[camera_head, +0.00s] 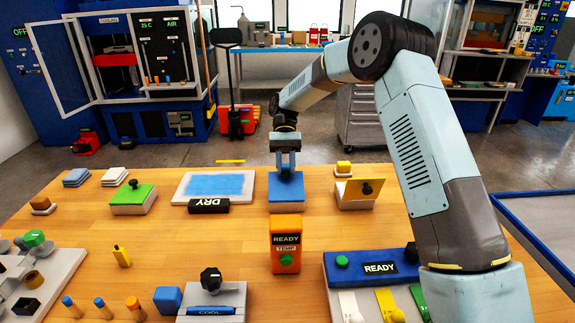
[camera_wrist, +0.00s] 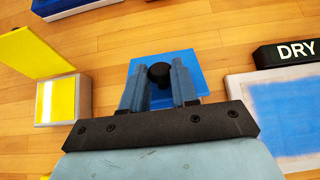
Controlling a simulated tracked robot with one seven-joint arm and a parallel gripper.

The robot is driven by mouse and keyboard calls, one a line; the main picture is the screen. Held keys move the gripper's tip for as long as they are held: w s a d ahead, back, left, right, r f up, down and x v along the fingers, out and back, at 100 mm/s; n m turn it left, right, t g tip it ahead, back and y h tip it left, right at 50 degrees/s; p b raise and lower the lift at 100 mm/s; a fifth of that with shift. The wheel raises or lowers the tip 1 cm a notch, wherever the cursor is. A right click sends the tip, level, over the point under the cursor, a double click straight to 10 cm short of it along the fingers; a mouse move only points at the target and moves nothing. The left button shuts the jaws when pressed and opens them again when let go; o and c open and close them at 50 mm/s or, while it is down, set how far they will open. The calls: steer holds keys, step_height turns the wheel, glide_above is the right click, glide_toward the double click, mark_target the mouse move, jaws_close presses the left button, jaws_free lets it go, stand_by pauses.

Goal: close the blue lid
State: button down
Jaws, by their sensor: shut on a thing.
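The blue lid (camera_head: 286,191) lies about flat over a pale box at the middle back of the wooden table. It shows as a blue square in the wrist view (camera_wrist: 193,62), with a black knob (camera_wrist: 160,73) on it. My gripper (camera_head: 286,158) points down over the lid. Its two fingers (camera_wrist: 160,85) stand on either side of the knob and are shut on it. In the head view the fingers hide the knob. I cannot tell whether a small gap remains between lid and box.
Left stand a DRY sign (camera_head: 208,206), a white tray with a blue sheet (camera_head: 180,188) and a green-lidded box (camera_head: 133,196). Right is a box with a raised yellow lid (camera_head: 364,189). An orange READY block (camera_head: 286,246) stands in front.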

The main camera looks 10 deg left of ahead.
steer(key=shift+w+f+g, duration=0.6)
steer(key=shift+w+g, duration=0.05)
steer(key=shift+g, duration=0.25)
steer(key=shift+w+f+g, duration=0.3)
steer(key=shift+f+g, duration=0.1)
steer(key=shift+g, duration=0.2)
steer(key=shift+a, duration=0.1)
steer(key=c, duration=0.9)
jaws_free()
steer(key=shift+s+r, duration=0.1)
steer(key=shift+s, duration=0.05)
